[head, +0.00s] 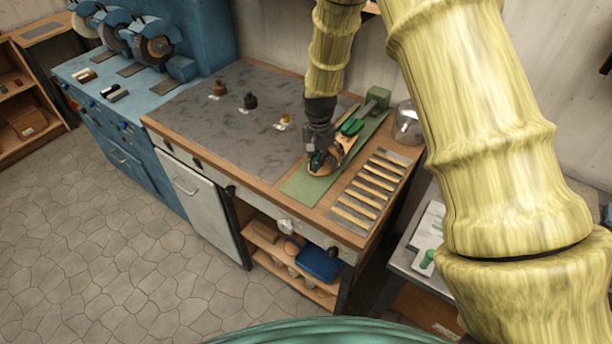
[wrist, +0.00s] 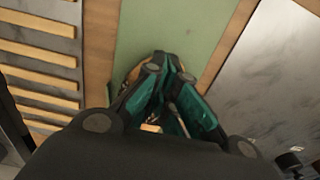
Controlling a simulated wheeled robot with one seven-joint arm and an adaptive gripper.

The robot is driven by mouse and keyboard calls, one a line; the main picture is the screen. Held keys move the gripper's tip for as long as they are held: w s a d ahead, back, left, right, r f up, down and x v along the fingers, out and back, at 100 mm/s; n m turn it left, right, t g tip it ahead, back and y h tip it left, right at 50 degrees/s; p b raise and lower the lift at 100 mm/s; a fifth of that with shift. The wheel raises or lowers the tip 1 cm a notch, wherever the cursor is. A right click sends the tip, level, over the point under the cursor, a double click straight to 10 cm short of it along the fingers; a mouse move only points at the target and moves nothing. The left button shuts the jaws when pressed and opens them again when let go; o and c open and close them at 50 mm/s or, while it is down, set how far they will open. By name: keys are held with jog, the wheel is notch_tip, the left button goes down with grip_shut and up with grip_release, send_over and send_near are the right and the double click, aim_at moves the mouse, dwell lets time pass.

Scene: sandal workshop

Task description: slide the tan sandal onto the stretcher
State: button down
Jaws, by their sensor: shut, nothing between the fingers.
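The tan sandal (head: 346,141) lies on the green mat (head: 300,186), partly hidden by my gripper. My gripper (head: 318,164) points down over the sandal's near end, its fingers closed with nothing seen held. The stretcher, with a green form (head: 352,127) on a rod from a green block (head: 377,98), is at the mat's far end. The form appears over the sandal's far part; I cannot tell how far it is inside. In the wrist view my closed fingers (wrist: 167,62) cover most of the sandal (wrist: 134,73); only tan edges show around them.
A rack of wooden strips (head: 366,188) lies right of the mat, with a metal pot (head: 408,122) behind it. Left of the mat is a grey bench plate (head: 225,125) with several small knobbed items. Blue grinders (head: 155,45) stand farther left.

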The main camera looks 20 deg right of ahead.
aim_at(338, 138)
jog(key=w+d, duration=0.2)
jog(key=d, duration=0.1)
jog(key=w+d+b, duration=0.1)
jog(key=w+d, duration=0.4)
jog(key=d, duration=0.1)
jog(key=shift+w+d+f+b, duration=0.1)
jog(key=shift+w+d+b, duration=0.2)
jog(key=shift+d+b, duration=0.1)
jog(key=shift+r, duration=0.25)
jog(key=shift+s+a+p, duration=0.3)
jog(key=shift+s+a, duration=0.05)
jog(key=shift+s, duration=0.1)
jog(key=shift+s+a+f+p, duration=0.1)
jog(key=shift+s+a+p, duration=0.1)
jog(key=shift+s+a, duration=0.35)
jog(key=shift+s+a+p, duration=0.15)
jog(key=shift+s+a, duration=0.15)
jog(key=shift+a, duration=0.4)
jog(key=r+b, duration=0.2)
jog(key=r, duration=0.2)
jog(key=r+b, duration=0.1)
jog(key=r, duration=0.4)
jog(key=shift+a+b, duration=0.2)
jog(key=shift+b, duration=0.2)
jog(key=shift+d+r, duration=0.15)
jog(key=shift+r, duration=0.3)
